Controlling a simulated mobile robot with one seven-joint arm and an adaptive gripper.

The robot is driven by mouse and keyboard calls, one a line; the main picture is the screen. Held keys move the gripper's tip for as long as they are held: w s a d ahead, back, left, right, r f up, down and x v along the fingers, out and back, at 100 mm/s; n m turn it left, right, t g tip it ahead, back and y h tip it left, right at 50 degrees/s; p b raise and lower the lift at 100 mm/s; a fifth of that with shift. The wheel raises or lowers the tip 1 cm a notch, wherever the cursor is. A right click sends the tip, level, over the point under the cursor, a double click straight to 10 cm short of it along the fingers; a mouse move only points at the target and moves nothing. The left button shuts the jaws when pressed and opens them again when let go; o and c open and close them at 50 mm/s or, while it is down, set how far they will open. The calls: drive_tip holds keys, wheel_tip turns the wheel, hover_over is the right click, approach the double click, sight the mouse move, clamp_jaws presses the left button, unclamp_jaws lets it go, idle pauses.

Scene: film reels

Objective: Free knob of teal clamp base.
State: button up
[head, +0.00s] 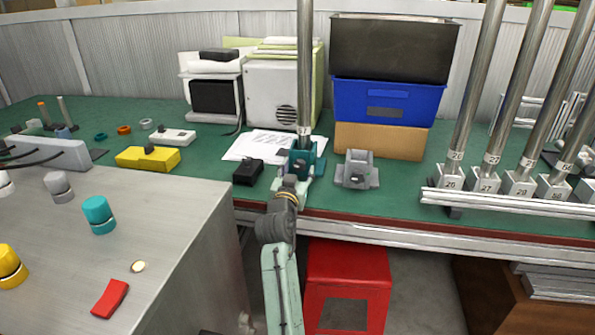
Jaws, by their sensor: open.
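The teal clamp base (317,166) sits near the front edge of the green bench, with a tall metal pole (305,70) standing upright in it. My gripper (292,181) is open at the near side of the clamp base and overlaps its lower front in the picture. I cannot tell whether its fingers touch the base or stand around the knob. The knob is not clearly visible; my gripper may be covering it.
A black box (248,172) stands close on the left and a grey clamp base (357,170) on the right. White papers (262,145) lie behind. Several poles stand in numbered bases at right. A metal cabinet (170,220) and a red stool (347,268) are nearer.

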drive_tip(key=c, duration=1.1)
drive_tip(key=shift+r+n+p, duration=0.1)
drive_tip(key=shift+n+p, duration=0.4)
drive_tip(key=shift+n, duration=0.4)
drive_tip(key=shift+c, duration=0.2)
drive_tip(key=shift+n, duration=0.7)
drive_tip(key=o, duration=1.1)
drive_tip(key=shift+o, duration=0.2)
drive_tip(key=shift+s, duration=0.1)
drive_tip(key=s+a, duration=0.2)
drive_tip(key=s, duration=0.9)
drive_tip(key=shift+s+a, duration=0.2)
drive_tip(key=shift+s, duration=0.15)
